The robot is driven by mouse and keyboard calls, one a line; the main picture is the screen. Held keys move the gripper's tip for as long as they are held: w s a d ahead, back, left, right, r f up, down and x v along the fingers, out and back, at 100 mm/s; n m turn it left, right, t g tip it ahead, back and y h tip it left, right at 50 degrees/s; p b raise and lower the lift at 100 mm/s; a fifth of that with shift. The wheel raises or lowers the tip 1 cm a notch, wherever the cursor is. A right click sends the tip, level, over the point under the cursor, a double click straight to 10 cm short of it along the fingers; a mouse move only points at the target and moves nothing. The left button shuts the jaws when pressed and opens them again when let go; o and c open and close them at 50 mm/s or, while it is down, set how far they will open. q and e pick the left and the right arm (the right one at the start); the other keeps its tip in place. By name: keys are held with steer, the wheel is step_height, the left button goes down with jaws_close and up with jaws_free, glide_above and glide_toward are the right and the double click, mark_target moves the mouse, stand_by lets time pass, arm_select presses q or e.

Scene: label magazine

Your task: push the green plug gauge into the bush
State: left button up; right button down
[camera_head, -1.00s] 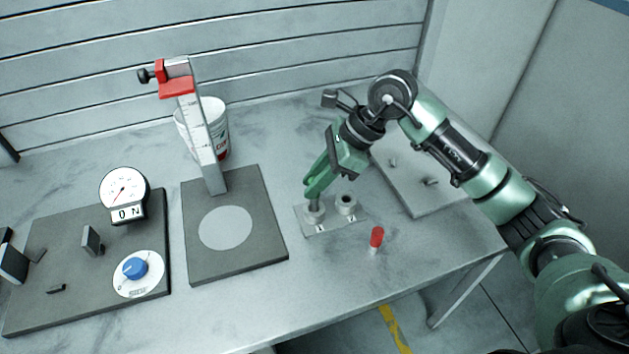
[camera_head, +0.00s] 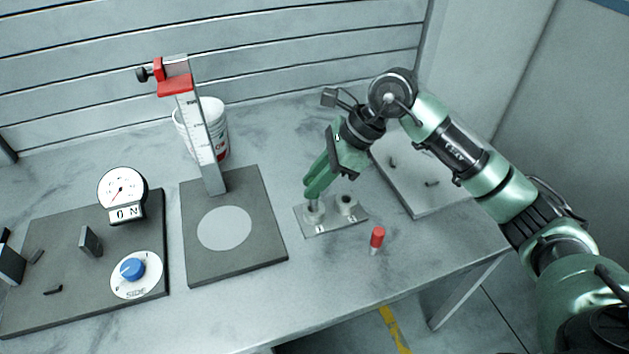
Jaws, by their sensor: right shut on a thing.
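My right gripper (camera_head: 313,192) is above the left bush (camera_head: 315,215) on a small grey plate (camera_head: 340,229). It is shut on the green plug gauge, whose green handle is hard to tell from the green fingers. A short grey metal part of the gauge (camera_head: 314,204) shows between the fingertips and the bush. I cannot tell how deep its tip sits in the bush. A second bush (camera_head: 346,204) stands to the right with a dark open hole. A red plug gauge (camera_head: 377,238) stands upright on the table to the right of the plate. My left gripper is not in view.
A height stand with a red clamp (camera_head: 176,85) rises from a dark base (camera_head: 258,248) left of the plate. A dial gauge (camera_head: 123,190) and blue knob (camera_head: 133,269) are further left. A white tub (camera_head: 215,115) is behind. A pale tray (camera_head: 418,199) lies right.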

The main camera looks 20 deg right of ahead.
steer(key=shift+f+b, duration=2.05)
steer(key=shift+f, duration=0.05)
steer(key=c, duration=1.2)
jaws_free()
steer(key=shift+r, duration=0.1)
steer(key=b+v, duration=0.1)
steer(key=v, duration=0.6)
steer(key=shift+s+d+r, duration=0.1)
steer(key=shift+d+r, duration=0.1)
steer(key=shift+r, duration=0.15)
